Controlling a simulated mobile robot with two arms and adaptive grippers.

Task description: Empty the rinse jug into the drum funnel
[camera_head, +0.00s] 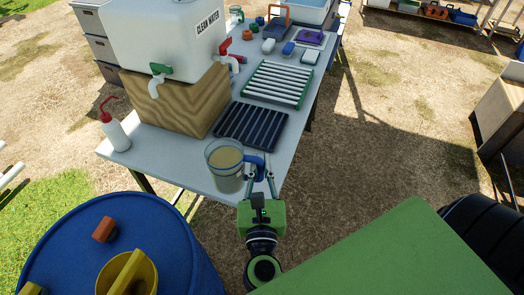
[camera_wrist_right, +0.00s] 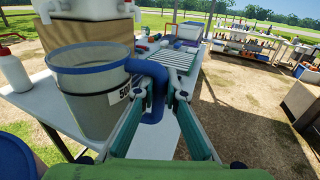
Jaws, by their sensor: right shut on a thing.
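The rinse jug (camera_head: 226,166) is a clear jug with a blue rim and blue handle. It holds cloudy, tan liquid in the head view and looks upright at the table's near edge. My right gripper (camera_head: 262,182) is shut on its blue handle. In the right wrist view the jug (camera_wrist_right: 92,95) stands left of the fingers of my right gripper (camera_wrist_right: 160,95), and its handle (camera_wrist_right: 152,112) is between them. The yellow funnel (camera_head: 133,275) sits on the blue drum (camera_head: 62,245) at the lower left, apart from the jug. My left gripper is not in view.
An orange cap (camera_head: 104,229) lies on the drum top. On the table (camera_head: 172,165) stand a clean-water tank (camera_head: 150,40) on a wooden block, a wash bottle (camera_head: 115,133), a dark rack (camera_head: 252,125) and a white-rod rack (camera_head: 277,83). A green surface (camera_head: 400,260) fills the lower right.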

